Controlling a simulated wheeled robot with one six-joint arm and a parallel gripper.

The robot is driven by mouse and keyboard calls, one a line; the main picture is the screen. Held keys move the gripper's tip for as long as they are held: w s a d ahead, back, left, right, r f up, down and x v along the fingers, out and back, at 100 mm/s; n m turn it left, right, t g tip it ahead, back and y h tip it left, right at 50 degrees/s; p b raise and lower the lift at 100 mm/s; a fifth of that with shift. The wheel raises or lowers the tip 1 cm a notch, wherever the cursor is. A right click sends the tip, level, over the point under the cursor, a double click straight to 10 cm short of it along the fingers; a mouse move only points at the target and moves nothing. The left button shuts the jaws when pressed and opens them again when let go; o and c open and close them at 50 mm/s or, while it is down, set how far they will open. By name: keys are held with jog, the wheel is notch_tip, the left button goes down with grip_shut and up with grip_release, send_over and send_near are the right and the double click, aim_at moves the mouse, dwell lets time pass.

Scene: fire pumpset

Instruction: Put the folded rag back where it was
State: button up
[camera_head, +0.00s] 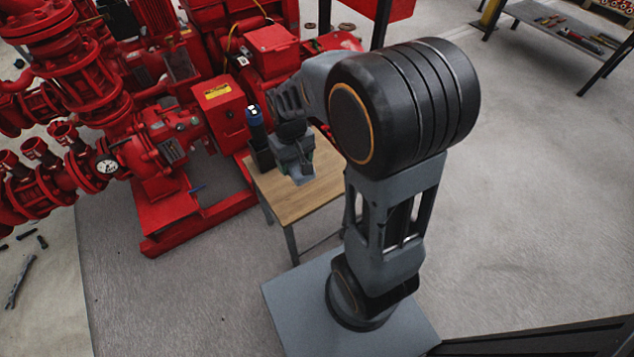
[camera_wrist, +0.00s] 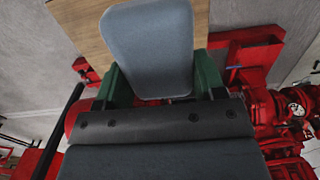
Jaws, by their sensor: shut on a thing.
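The folded rag (camera_wrist: 150,45) is a grey-blue, rounded flat piece. In the wrist view it sits between the green fingers of my gripper (camera_wrist: 160,84), which is shut on it. In the head view my gripper (camera_head: 296,158) is over the small wooden-topped table (camera_head: 318,192), with the grey rag (camera_head: 303,177) showing at its lower end. The wood top also shows behind the rag in the wrist view (camera_wrist: 82,28). I cannot tell whether the rag touches the table.
A dark holder (camera_head: 262,158) with a blue-topped item (camera_head: 255,117) stands at the table's left edge. The red pumpset (camera_head: 160,140) is close behind and left. Open floor (camera_head: 540,200) lies right. A bench with tools (camera_head: 570,35) is far right.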

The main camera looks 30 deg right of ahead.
aim_at(314, 160)
jog(key=shift+s+d+f+t+b, duration=0.15)
jog(key=shift+s+f+b, duration=0.2)
jog(key=shift+f+b, duration=0.25)
jog(key=shift+s+a+f+t+b, duration=0.15)
jog(key=shift+s+f+b, duration=0.15)
jog(key=shift+f+b, duration=0.25)
jog(key=shift+w+d+f+b, duration=0.15)
jog(key=shift+w+d+b, duration=0.05)
jog(key=shift+d+b, duration=0.1)
jog(key=w+d+f+b, duration=0.2)
jog(key=w+d+f, duration=0.2)
jog(key=w+d+f+b, duration=0.3)
jog(key=w+d+f, duration=0.1)
jog(key=w, duration=0.1)
jog(key=shift+d+f, duration=0.2)
jog(key=shift+f, duration=0.05)
jog(key=shift+w+d+f, duration=0.2)
jog(key=shift+f, duration=0.15)
jog(key=shift+w+d+f+b, duration=0.1)
jog(key=shift+f+b, duration=0.75)
jog(key=shift+f, duration=0.75)
